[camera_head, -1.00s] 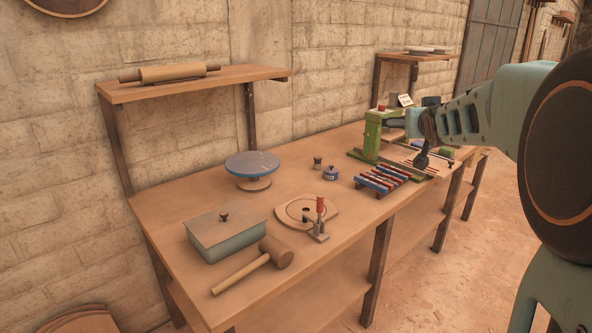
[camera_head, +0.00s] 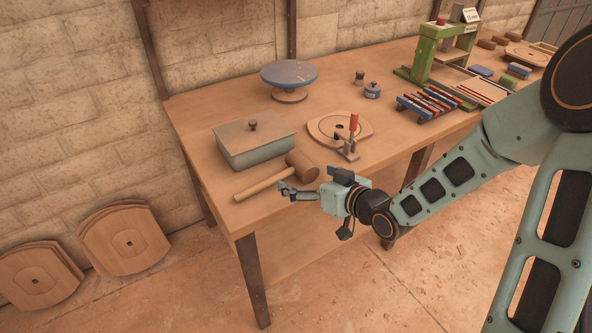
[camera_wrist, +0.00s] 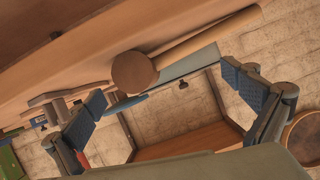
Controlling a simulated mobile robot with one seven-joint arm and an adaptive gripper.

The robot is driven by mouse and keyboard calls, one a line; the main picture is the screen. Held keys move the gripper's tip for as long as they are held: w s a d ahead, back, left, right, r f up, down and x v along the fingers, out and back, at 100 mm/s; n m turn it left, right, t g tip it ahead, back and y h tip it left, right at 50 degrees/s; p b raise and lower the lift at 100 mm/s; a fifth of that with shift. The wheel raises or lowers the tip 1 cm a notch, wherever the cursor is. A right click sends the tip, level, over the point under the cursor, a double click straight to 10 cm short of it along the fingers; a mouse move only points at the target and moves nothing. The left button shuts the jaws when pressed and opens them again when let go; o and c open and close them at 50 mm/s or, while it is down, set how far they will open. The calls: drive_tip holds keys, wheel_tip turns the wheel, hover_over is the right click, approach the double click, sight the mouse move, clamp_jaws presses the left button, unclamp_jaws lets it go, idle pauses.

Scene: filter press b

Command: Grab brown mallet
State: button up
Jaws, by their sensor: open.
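The brown mallet (camera_head: 301,165) lies on the wooden table near its front edge, in front of the lidded box. Its handle (camera_head: 262,184) points to the lower left in the head view. My gripper (camera_head: 284,190) is at the table's front edge, close to the mallet's handle and head. It is open and empty. In the wrist view the mallet's head (camera_wrist: 134,72) and handle (camera_wrist: 212,32) show ahead, between and above the open fingers (camera_wrist: 170,103). From the head view I cannot tell whether a fingertip touches the mallet.
The lidded box (camera_head: 255,144) stands behind the mallet. A round board with a red-handled clamp (camera_head: 352,130) is to its right. A blue-topped turntable (camera_head: 289,73) stands farther back. A green press (camera_head: 432,50) is at the far right. Wooden plates (camera_head: 124,240) lean against the wall.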

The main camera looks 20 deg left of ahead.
sight(292, 170)
drive_tip(key=shift+r+b+x, duration=0.2)
drive_tip(key=shift+b+x, duration=0.1)
drive_tip(key=shift+x, duration=2.8)
drive_tip(key=shift+a, duration=0.1)
drive_tip(key=shift+c, duration=0.6)
drive_tip(key=shift+s, duration=0.1)
drive_tip(key=c, duration=1.3)
drive_tip(key=shift+c, duration=0.2)
